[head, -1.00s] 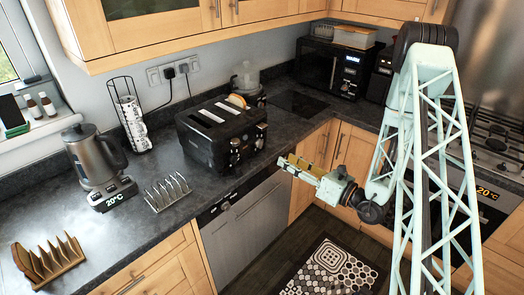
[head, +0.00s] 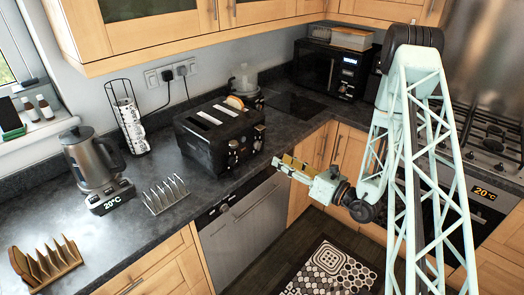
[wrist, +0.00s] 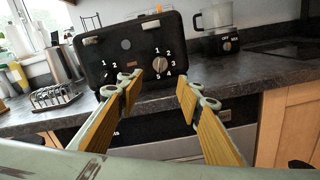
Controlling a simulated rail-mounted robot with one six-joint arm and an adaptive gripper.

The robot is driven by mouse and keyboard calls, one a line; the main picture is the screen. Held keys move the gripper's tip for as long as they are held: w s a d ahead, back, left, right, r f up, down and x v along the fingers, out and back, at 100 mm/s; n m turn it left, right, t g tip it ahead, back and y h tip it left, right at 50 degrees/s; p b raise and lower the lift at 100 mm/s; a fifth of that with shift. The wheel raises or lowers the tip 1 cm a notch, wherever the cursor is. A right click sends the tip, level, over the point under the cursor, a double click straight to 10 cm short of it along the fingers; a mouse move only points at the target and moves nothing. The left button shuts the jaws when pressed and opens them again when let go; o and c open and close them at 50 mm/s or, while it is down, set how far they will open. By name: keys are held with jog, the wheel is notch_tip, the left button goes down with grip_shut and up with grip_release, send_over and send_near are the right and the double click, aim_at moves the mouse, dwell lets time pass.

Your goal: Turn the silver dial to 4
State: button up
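The black toaster (head: 220,135) stands on the dark counter, with dials on its front. In the wrist view the toaster (wrist: 128,48) faces me. Its right silver dial (wrist: 160,64) has numbers around it; where it points is too small to tell. A second dial sits lower left, partly hidden behind my left finger. My gripper (wrist: 158,90) is open and empty, its yellow-padded fingers apart, with the right dial just above the gap between the tips. In the head view my gripper (head: 286,164) is in front of the counter, right of the toaster and apart from it.
A kettle (head: 92,158) on a base reading 20°C and a silver toast rack (head: 166,194) stand left of the toaster. A blender-like appliance (head: 245,82) and a black microwave (head: 332,68) are behind. The counter edge and a dishwasher (head: 240,220) lie below.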

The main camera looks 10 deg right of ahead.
aim_at(258, 146)
jog(key=shift+x, duration=5.8)
jog(key=shift+c, duration=0.3)
jog(key=c, duration=0.7)
